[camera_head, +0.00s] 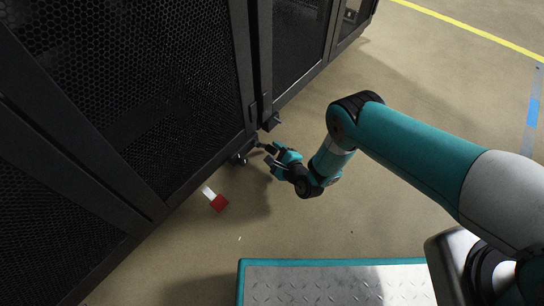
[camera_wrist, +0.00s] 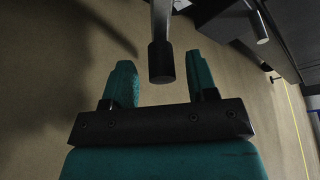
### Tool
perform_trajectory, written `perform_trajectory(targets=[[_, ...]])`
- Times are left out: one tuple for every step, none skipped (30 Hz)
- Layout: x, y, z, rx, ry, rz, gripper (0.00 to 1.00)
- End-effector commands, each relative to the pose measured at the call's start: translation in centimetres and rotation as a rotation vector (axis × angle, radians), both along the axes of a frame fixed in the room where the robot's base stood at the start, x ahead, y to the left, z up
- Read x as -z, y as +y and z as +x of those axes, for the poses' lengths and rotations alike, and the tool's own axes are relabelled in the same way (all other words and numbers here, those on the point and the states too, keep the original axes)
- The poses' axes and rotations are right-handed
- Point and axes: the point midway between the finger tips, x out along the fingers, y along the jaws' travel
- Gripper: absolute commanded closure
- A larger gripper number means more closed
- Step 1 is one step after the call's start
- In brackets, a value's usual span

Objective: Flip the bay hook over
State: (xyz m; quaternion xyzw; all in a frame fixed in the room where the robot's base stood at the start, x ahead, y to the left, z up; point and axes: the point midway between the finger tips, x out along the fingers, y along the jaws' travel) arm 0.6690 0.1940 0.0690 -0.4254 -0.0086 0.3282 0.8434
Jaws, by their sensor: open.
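The bay hook (camera_wrist: 160,60) shows in the wrist view as a grey metal bar with a black cylindrical end. Its upper part runs out of the top of that view. My gripper (camera_wrist: 162,82) is open, with one teal finger on each side of the black end and a visible gap to both. I cannot tell how deep the end sits between the fingers. In the head view my gripper (camera_head: 270,154) is low, beside the foot of the rack where two cabinets meet. The hook is small and mostly hidden by my gripper there.
Black mesh-door rack cabinets (camera_head: 130,90) fill the left and top. A red-and-white piece (camera_head: 216,201) lies on the floor near the rack's foot. A teal-edged metal platform (camera_head: 335,284) is at the bottom. Open floor (camera_head: 440,75) lies to the right.

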Motion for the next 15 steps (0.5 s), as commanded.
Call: perform_trajectory(targets=[[0.5,0.4,0.4,-0.002,-0.003,0.0,0.47],[0.6,0.5,0.6,-0.002,-0.002,0.0,0.47],[0.6,0.7,0.8,-0.001,-0.003,0.0,0.47],[0.6,0.8,1.0,-0.001,-0.002,0.001,0.47],[0.6,0.8,1.1,0.0,-0.002,0.0,0.47],[0.6,0.9,1.2,0.001,-0.001,0.0,0.47],[0.6,0.9,1.3,0.002,-0.001,0.0,0.47],[0.5,1.0,1.4,0.002,0.0,0.001,0.47],[0.5,1.0,1.5,0.002,0.0,0.001,0.47],[0.4,1.0,1.5,0.002,0.0,0.001,0.47],[0.4,1.0,1.5,0.002,0.0,0.001,0.47],[0.4,1.0,1.5,0.003,0.001,0.001,0.47],[0.4,1.0,1.5,0.003,0.001,0.001,0.47],[0.4,1.0,1.5,0.003,0.001,0.001,0.47],[0.4,1.0,1.5,0.003,0.001,0.001,0.47]])
